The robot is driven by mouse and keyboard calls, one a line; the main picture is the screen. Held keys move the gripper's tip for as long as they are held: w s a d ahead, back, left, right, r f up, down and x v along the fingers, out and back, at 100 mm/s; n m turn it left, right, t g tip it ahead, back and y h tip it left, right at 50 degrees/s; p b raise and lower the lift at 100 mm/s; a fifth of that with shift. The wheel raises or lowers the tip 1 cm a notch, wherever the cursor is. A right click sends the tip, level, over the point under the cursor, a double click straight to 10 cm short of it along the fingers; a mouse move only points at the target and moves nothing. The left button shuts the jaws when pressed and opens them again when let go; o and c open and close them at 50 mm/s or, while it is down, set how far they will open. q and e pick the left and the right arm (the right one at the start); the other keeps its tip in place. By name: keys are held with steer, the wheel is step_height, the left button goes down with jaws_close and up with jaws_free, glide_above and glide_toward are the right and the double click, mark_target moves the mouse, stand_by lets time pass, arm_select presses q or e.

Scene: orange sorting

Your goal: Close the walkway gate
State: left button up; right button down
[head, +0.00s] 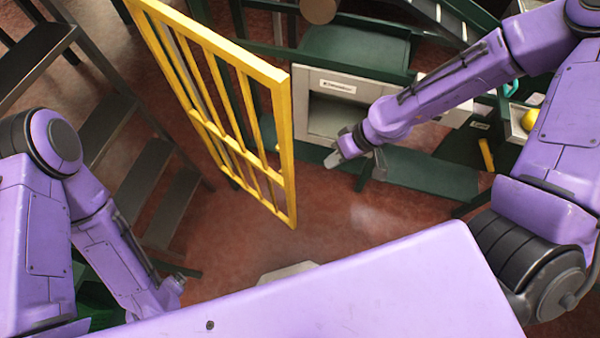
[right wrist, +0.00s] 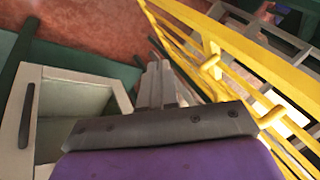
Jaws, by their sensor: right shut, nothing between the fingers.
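The yellow barred walkway gate (head: 240,150) stands upright left of centre in the head view, swung out at an angle over the red floor.
A grey open-fronted box (head: 325,118) with a label stands behind my right gripper; it also shows in the right wrist view (right wrist: 28,105). Dark stairs (head: 105,125) are at the left. A green bench (head: 425,172) is at right. Open red floor (head: 345,215) lies below the gate.

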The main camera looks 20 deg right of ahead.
step_height(320, 180, up, 6)
steer(key=w+n+g+y, duration=0.1)
steer(key=w+n+y, duration=0.1)
steer(key=n, duration=0.3)
arm_select(q)
steer(key=shift+a+f+b, duration=0.1)
steer(key=shift+f+b, duration=0.65)
steer(key=shift+f, duration=0.5)
arm_select(e)
steer(key=s+a+f, duration=0.1)
steer(key=a+f, duration=0.6)
steer(key=a, duration=0.2)
steer(key=shift+s+f, duration=0.3)
steer(key=shift+a, duration=0.15)
